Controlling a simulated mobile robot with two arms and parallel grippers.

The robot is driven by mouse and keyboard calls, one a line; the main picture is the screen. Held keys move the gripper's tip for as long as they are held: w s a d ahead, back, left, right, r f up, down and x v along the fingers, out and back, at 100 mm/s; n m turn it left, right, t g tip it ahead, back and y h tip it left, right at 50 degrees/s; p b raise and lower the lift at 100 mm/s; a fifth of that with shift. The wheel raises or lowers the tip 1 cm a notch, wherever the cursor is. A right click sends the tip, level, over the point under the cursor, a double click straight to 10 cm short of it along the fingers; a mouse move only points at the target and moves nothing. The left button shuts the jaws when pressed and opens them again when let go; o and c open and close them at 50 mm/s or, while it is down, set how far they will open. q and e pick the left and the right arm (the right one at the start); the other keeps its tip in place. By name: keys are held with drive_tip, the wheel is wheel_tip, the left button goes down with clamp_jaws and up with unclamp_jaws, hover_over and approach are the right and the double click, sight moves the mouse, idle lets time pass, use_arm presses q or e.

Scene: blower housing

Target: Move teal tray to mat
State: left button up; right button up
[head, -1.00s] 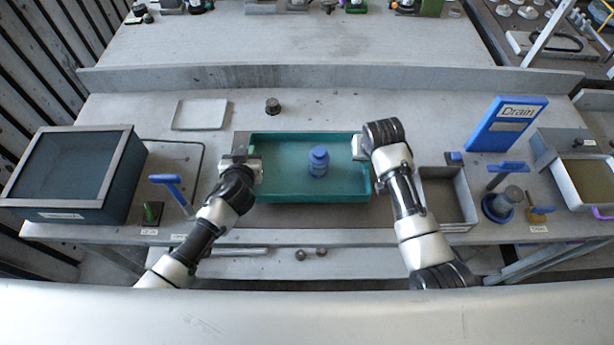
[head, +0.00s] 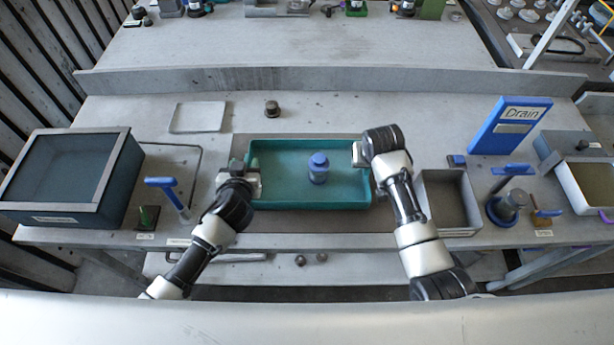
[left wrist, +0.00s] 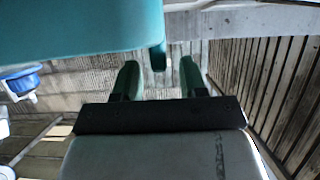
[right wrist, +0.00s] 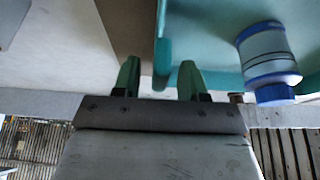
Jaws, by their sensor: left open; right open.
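The teal tray (head: 280,205) lies level over the dark grey-brown mat (head: 315,224), which shows along its front and right side. A blue-capped bottle (head: 318,170) stands inside the tray. My left gripper (head: 246,166) is open at the tray's left end. In the left wrist view, the tray's end wall (left wrist: 158,56) shows between and just beyond its green fingertips. My right gripper (head: 357,152) is open at the tray's right end. In the right wrist view, the tray's wall (right wrist: 162,62) lies between its fingers (right wrist: 158,78). Contact of the fingers with the walls is unclear.
A grey open box (head: 448,228) stands close right of the mat. A dark lidded bin (head: 70,215) and a blue-handled tool (head: 165,184) are at left. A blue Drain sign (head: 490,138) is at right. A pale plate (head: 198,117) and a dark knob (head: 272,108) lie behind.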

drive_tip(key=shift+s+r, duration=0.1)
drive_tip(key=shift+r, duration=0.05)
use_arm(q)
drive_tip(key=v, duration=0.9)
drive_tip(key=shift+s, duration=0.2)
use_arm(e)
drive_tip(key=v, duration=1.1)
drive_tip(key=shift+s+r, duration=0.2)
drive_tip(key=shift+r, duration=0.15)
